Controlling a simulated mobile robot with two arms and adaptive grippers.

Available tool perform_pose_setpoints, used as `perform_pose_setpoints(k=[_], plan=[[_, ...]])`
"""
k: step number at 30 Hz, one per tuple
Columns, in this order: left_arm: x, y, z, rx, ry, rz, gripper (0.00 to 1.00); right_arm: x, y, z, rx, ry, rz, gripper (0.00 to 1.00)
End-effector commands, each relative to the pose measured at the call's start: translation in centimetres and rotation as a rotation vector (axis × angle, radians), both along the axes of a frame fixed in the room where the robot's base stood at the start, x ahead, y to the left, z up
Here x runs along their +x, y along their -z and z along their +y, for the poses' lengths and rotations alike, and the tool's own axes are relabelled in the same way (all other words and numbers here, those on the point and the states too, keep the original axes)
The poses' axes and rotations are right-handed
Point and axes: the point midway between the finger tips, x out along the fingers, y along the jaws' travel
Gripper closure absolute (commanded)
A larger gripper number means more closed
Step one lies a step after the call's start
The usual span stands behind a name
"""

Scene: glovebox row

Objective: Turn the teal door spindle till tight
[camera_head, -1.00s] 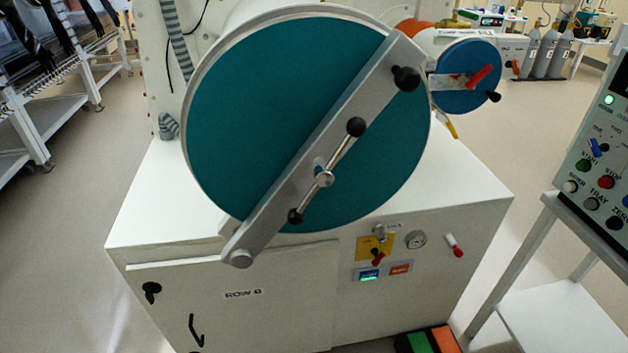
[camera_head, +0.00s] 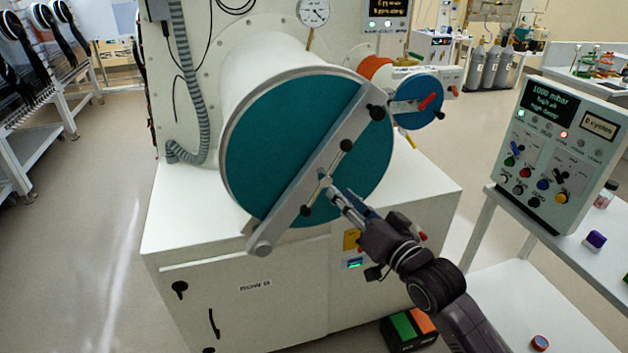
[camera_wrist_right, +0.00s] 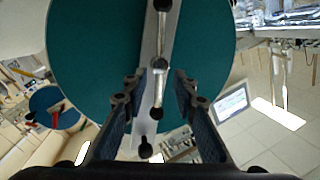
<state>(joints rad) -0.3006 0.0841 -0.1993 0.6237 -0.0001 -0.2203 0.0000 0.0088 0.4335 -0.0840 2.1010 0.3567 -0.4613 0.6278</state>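The large teal door (camera_head: 272,142) closes the end of the white cylinder. A grey bar (camera_head: 318,165) crosses it diagonally. The spindle (camera_head: 326,181) sits at the bar's middle, with a thin cross handle ending in black knobs. My right gripper (camera_head: 338,196) reaches up from the lower right, its tips close to the spindle hub. In the right wrist view my right gripper (camera_wrist_right: 154,82) has its two fingers wide apart, with the spindle (camera_wrist_right: 159,64) showing between and beyond them. Whether they touch it I cannot tell. My left gripper is not in view.
A smaller blue door (camera_head: 416,102) with a red handle is at the upper right of the teal one. A control panel (camera_head: 560,150) stands on a white table at right. A green and orange pedal box (camera_head: 408,328) lies on the floor below.

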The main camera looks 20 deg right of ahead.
Motion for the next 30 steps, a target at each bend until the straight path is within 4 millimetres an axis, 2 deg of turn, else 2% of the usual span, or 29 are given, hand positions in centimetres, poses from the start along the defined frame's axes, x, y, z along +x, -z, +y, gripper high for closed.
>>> perform_pose_setpoints(k=[5,12,18,30], plan=[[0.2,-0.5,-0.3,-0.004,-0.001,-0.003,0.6,1.2,-0.8,0.4,0.006,-0.003,-0.008,0.74],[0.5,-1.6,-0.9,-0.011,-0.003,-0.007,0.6,4.7,-0.8,1.4,0.004,-0.002,-0.007,0.74],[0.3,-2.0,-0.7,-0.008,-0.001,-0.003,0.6,6.7,-0.6,1.9,0.003,-0.003,-0.007,0.74],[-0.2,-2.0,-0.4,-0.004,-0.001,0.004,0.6,7.4,-0.5,2.1,0.002,-0.003,-0.006,0.74]])
